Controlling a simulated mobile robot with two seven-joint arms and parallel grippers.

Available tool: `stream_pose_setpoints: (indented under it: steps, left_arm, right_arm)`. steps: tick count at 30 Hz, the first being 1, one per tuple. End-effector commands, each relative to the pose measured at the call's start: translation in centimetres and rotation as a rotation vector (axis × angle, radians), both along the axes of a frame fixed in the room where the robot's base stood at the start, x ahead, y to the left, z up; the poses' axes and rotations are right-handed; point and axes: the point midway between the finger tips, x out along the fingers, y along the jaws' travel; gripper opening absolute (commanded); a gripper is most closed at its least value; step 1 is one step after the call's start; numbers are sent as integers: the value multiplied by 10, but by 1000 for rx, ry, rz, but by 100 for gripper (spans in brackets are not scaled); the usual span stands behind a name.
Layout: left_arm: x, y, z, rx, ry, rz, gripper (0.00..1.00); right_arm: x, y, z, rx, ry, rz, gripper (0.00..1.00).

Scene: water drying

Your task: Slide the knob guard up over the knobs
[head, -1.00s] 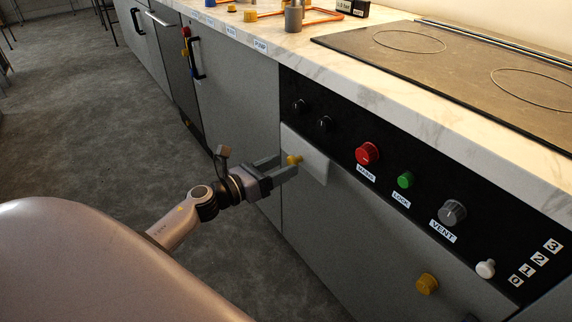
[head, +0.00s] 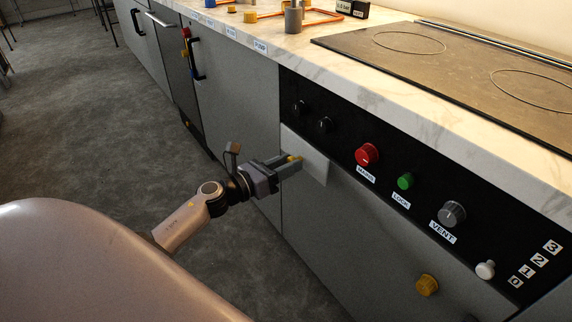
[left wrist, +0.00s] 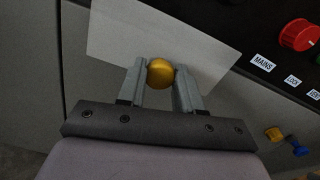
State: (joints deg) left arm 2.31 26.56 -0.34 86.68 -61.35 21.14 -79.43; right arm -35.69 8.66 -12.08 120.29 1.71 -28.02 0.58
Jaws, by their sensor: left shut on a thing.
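The knob guard is a pale flat plate (head: 314,166) on the front of the unit, below two black knobs (head: 312,115). Both black knobs show uncovered above its top edge. A small yellow knob sticks out from the plate. My left gripper (head: 291,164) is shut on this yellow knob. In the left wrist view, the two grey fingers (left wrist: 160,83) stand on either side of the round yellow knob (left wrist: 160,72), with the plate (left wrist: 120,35) behind it. My right gripper is not in view.
On the black panel to the right are a red MAINS knob (head: 367,155), a green LOCK knob (head: 405,181), a grey VENT knob (head: 452,214) and a white slider knob (head: 485,269). A yellow knob (head: 427,285) sits lower on the front. The countertop (head: 300,45) overhangs above.

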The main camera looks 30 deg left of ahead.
Motion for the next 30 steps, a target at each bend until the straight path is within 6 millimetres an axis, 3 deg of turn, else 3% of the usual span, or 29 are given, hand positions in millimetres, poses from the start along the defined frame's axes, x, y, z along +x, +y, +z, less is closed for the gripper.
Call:
stream_pose_setpoints:
  steps: [18,30]
  left_arm:
    - [0,0,90,1,-1,-1,0]
    - [0,0,100,-1,-4,-1,0]
  right_arm:
    - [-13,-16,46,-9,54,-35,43]
    - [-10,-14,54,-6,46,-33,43]
